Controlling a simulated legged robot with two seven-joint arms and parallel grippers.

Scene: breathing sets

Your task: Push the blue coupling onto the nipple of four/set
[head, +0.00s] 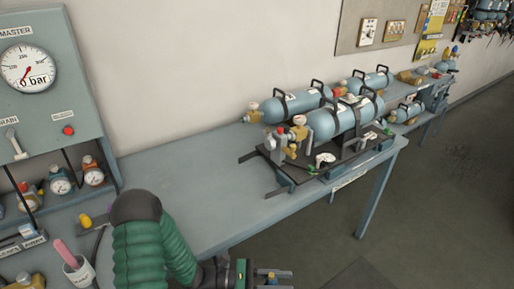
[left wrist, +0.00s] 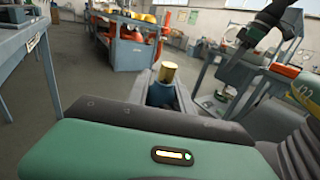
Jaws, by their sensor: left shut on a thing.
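My left gripper (head: 270,277) is at the bottom edge of the head view, in front of the bench and well apart from the breathing sets. In the left wrist view it is shut on a blue piece with a brass-yellow end (left wrist: 168,74), which looks like the blue coupling (left wrist: 160,95). The nearest breathing set (head: 332,118) lies on a dark stand on the bench, with valves and gauges at its left end. I cannot read which set is four, and cannot make out its nipple. A dark and green shape (left wrist: 268,25) in the left wrist view may be my right arm; its fingers are unclear.
The grey bench (head: 205,185) is clear between the gauge panel (head: 45,90) and the sets. A cup (head: 78,270) with a pink-handled item is at lower left. Open floor (head: 420,200) lies in front.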

